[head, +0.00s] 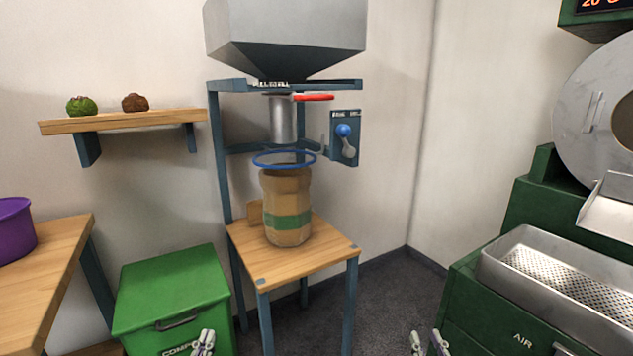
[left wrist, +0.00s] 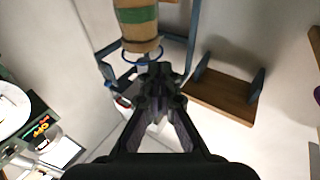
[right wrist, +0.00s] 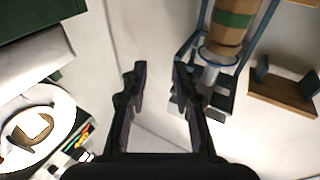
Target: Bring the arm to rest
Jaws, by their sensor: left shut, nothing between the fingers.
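My left gripper (head: 203,343) shows at the bottom edge of the head view, in front of the green compost bin. In the left wrist view (left wrist: 158,72) its fingers meet at the tips with nothing between them. My right gripper (head: 429,344) shows at the bottom edge, right of the stand and over the dark floor. In the right wrist view (right wrist: 158,75) its fingers are apart and empty. A brown paper bag (head: 286,190) with a green band stands upright on the wooden stand (head: 330,250), under the blue ring (head: 284,166). Neither gripper touches the bag.
A grey hopper (head: 290,40) with a red handle (head: 314,97) and a blue-knobbed lever (head: 345,135) is above the stand. The compost bin (head: 172,290) stands left; a green machine with a metal tray (head: 500,262) is right. A purple bowl (head: 14,225) sits on the left table.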

